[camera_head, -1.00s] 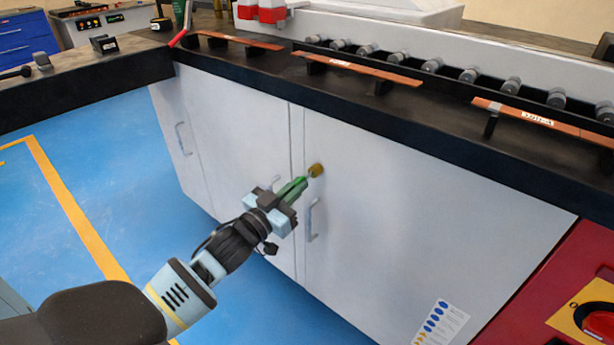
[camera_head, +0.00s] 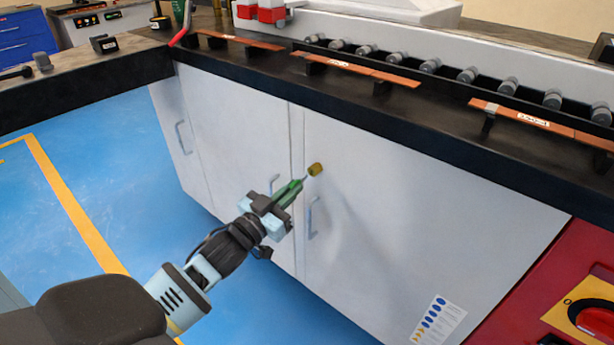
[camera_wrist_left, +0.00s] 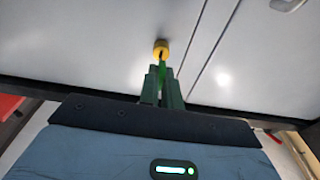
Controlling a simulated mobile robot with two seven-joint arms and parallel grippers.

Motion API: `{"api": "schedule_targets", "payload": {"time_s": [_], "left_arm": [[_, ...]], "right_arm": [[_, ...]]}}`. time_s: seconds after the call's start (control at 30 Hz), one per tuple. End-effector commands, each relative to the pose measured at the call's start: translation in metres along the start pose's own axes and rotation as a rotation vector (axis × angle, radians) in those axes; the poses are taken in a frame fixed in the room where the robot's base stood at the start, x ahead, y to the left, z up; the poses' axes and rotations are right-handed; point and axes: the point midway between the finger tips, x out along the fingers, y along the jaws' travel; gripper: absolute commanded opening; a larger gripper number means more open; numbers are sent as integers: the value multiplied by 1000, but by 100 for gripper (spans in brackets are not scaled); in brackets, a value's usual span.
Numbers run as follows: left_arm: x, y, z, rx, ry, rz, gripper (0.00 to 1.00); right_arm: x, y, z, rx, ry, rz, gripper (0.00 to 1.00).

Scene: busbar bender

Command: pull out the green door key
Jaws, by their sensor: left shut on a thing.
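The green door key (camera_head: 291,189) is held in my left gripper (camera_head: 279,199), which is shut on it in front of the white cabinet door. The key's thin shaft points up and right at the round brass lock (camera_head: 315,169). The shaft's end is at or very near the lock face; I cannot tell whether its tip is still inside. In the left wrist view the lock (camera_wrist_left: 161,46) is straight ahead of the fingers (camera_wrist_left: 162,82), with a bit of the green key (camera_wrist_left: 162,71) between them. My right gripper is not in view.
The white cabinet doors (camera_head: 400,235) have upright handles; one handle (camera_head: 312,218) is just right of my left gripper. The black counter edge (camera_head: 440,135) with copper bars (camera_head: 350,67) runs above. A red panel (camera_head: 560,270) stands at the right. The blue floor (camera_head: 90,180) is open at left.

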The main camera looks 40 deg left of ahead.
Motion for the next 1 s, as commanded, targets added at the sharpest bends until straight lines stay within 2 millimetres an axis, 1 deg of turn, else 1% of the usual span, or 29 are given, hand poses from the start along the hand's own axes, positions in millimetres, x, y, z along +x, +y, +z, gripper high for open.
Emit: {"api": "schedule_targets", "payload": {"time_s": [0.23, 0.5, 0.63, 0.87, 0.93, 1.0], "left_arm": [[-21, 0, -5, -1, 0, -1, 0], [-42, 0, -8, 0, 1, -1, 0], [-46, 0, -8, 0, 1, -1, 0], [-46, 0, -7, 0, 1, 0, 0], [-47, 3, -7, -1, 1, 0, 0], [-49, 13, -8, -4, 0, 2, 0]], "right_arm": [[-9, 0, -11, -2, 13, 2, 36], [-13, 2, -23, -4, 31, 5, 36], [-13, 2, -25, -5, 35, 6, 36], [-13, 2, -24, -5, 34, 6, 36], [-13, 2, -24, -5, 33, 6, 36], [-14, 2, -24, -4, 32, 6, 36]]}}
